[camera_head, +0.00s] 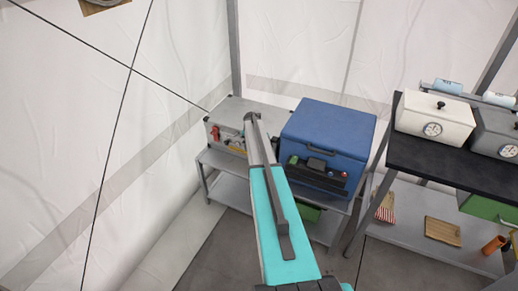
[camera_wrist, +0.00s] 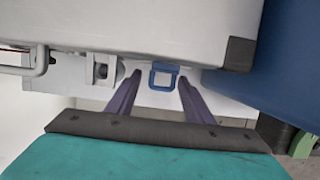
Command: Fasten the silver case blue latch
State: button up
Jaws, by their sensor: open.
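The silver case (camera_head: 232,107) sits on the left end of a grey shelf, its front partly hidden by my arm in the head view. Its grey body (camera_wrist: 130,25) fills the top of the wrist view. The blue latch (camera_wrist: 163,69), a small square loop, shows at the case's front edge; I cannot tell whether it is fastened. My gripper (camera_wrist: 160,78) is open, with a dark finger on each side of the latch and no clear contact. The blue latch is hidden in the head view.
A large blue box (camera_head: 328,128) stands close to the right of the case, and its blue side (camera_wrist: 284,60) borders the wrist view. A red latch (camera_head: 215,133) is at the case's left front. A black-topped table (camera_head: 440,160) stands at right. Tent wall lies behind.

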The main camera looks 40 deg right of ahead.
jog(key=b+v, duration=0.3)
jog(key=v, duration=1)
jog(key=shift+r, duration=0.35)
jog(key=shift+w+d, duration=0.1)
